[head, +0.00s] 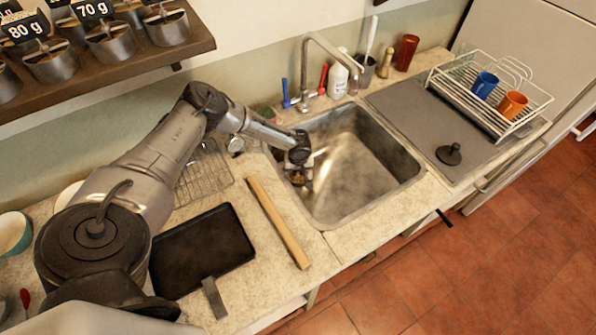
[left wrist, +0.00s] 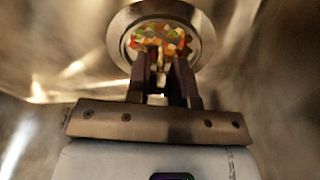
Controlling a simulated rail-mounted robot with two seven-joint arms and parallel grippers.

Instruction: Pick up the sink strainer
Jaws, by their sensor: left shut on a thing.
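The sink strainer (left wrist: 204,42) is a round metal basket with a shiny rim, and it holds colourful food scraps. In the left wrist view my left gripper (left wrist: 163,60) has its fingers shut on the strainer's middle. In the head view my left gripper (head: 299,178) reaches down into the left part of the steel sink (head: 355,170). There the strainer is small and mostly hidden by the gripper. I cannot tell whether it is lifted off the sink floor. My right gripper is in neither view.
A faucet (head: 312,65) with blue and red handles stands behind the sink. A wooden rolling pin or bar (head: 278,222), a black tray (head: 203,250) and a wire rack (head: 205,178) lie left. A dish rack (head: 490,95) and a dark stopper (head: 449,154) are on the right.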

